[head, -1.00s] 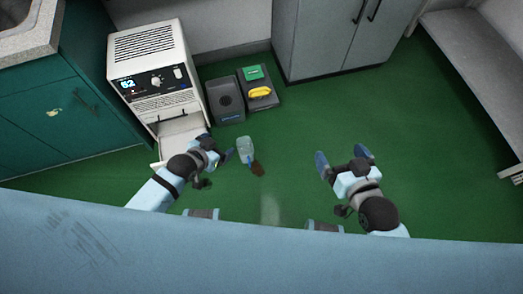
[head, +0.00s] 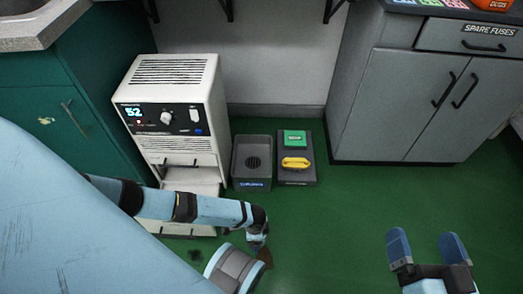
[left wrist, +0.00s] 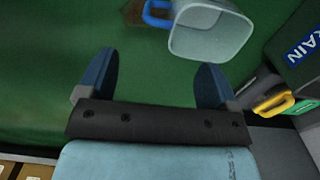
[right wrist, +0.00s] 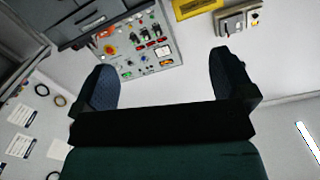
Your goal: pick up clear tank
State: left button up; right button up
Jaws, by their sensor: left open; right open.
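The clear tank (left wrist: 212,35), an open see-through container with a blue handle, is in the upper right of the left wrist view. My left gripper (left wrist: 158,78) is open and empty. The tank lies beyond its fingertips, toward the right finger, and is not between the fingers. In the head view the tank is hidden behind my left arm and body. My right gripper (head: 427,245) is open and empty at the lower right of the head view. In the right wrist view its fingers (right wrist: 162,78) face a wall with a control panel.
A white dehumidifier-like unit (head: 170,75) with a display stands at left. Beside it are a grey bin (head: 252,178) and a dark box (head: 297,178) with a yellow handle. A grey cabinet (head: 400,100) stands behind. A brown patch (left wrist: 133,12) is near the tank. Green floor is clear at right.

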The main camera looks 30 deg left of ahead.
pick_arm(q)
notch_tip(320, 180, down, 6)
jog(key=b, duration=0.2)
jog(key=shift+s+r+b, duration=0.1)
jog(key=shift+r+b, duration=0.05)
jog(key=shift+b, duration=0.2)
jog(key=shift+f, duration=0.5)
notch_tip(320, 180, down, 4)
jog(key=b, duration=0.4)
jog(key=shift+d+f, duration=0.1)
jog(key=shift+d, duration=0.05)
jog(key=shift+f+b, duration=0.3)
jog(key=shift+f, duration=0.25)
pick_arm(e)
jog(key=w+n, duration=0.1)
jog(key=w+d+f+n+t, duration=0.1)
jog(key=n, duration=0.1)
jog(key=w+n+y, duration=0.1)
jog(key=shift+d+f, duration=0.2)
jog(key=shift+d, duration=0.2)
pick_arm(q)
jog(key=shift+c, duration=0.3)
jog(key=c, duration=1.2)
jog(key=shift+r, duration=0.1)
jog(key=shift+r, duration=0.1)
